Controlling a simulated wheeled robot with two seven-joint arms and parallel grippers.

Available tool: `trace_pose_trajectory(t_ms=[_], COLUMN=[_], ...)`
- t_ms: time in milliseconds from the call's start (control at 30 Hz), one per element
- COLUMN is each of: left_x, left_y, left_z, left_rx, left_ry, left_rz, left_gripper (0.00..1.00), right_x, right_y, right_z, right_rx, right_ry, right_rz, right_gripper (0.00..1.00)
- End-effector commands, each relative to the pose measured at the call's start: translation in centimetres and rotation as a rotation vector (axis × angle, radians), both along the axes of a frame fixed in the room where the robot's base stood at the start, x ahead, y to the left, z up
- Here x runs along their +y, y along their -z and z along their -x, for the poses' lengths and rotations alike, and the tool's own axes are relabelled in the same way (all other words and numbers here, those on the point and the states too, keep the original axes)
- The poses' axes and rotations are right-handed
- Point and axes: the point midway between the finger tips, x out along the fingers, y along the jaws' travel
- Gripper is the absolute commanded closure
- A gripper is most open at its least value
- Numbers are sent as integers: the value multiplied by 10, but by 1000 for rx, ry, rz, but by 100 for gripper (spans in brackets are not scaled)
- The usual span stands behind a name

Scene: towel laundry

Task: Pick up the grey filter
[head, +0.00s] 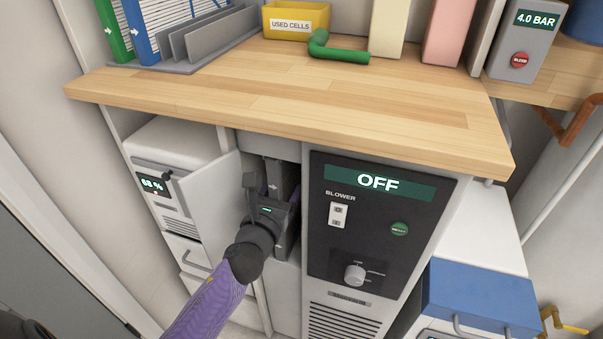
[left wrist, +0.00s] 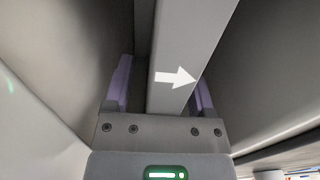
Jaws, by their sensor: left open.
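The grey filter (head: 281,172) is a flat upright panel inside an open bay in the cabinet under the wooden worktop. A white arrow on its face points right; the filter also shows in the left wrist view (left wrist: 172,97). My left gripper (head: 277,190) reaches into the bay and is open. In the left wrist view its two purple fingers (left wrist: 163,92) stand on either side of the filter. A gap shows at the left finger; the right finger is partly hidden behind the filter's edge, so contact there cannot be told. My right gripper is not in view.
An open door (head: 212,195) stands left of the bay, and the blower panel (head: 370,230) reading OFF is on its right. The worktop (head: 290,100) overhangs the bay. On it are a grey rack (head: 183,66), green (head: 113,30) and blue (head: 140,30) panels, and a yellow used-cells bin (head: 296,22).

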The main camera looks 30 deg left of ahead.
Motion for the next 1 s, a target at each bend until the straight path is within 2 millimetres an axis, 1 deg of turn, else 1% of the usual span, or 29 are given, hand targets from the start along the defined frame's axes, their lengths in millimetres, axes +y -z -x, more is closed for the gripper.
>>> trace_pose_trajectory(t_ms=[100,133,167,200,267,300,367,400,467,700,1000], left_x=[0,0,0,0,0,0,0,0,0,0,1], left_y=[0,0,0,0,0,0,0,0,0,-1,-1], left_z=[0,0,0,0,0,1,1,1,1,1,0], left_rx=[0,0,0,0,0,0,0,0,0,-1,-1], left_ry=[0,0,0,0,0,0,0,0,0,1,1], left_rz=[0,0,1,1,1,1,1,1,1,1,0], left_gripper=[29,32,38,46,59,68,80,89,100,100,100], right_x=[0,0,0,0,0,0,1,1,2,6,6], right_y=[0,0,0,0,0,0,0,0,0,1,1], right_z=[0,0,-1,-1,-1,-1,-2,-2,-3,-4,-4], right_rx=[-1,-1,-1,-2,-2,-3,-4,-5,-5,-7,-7], right_ry=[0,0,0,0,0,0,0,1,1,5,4], right_rz=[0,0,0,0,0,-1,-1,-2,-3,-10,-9], right_gripper=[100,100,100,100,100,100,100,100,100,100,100])
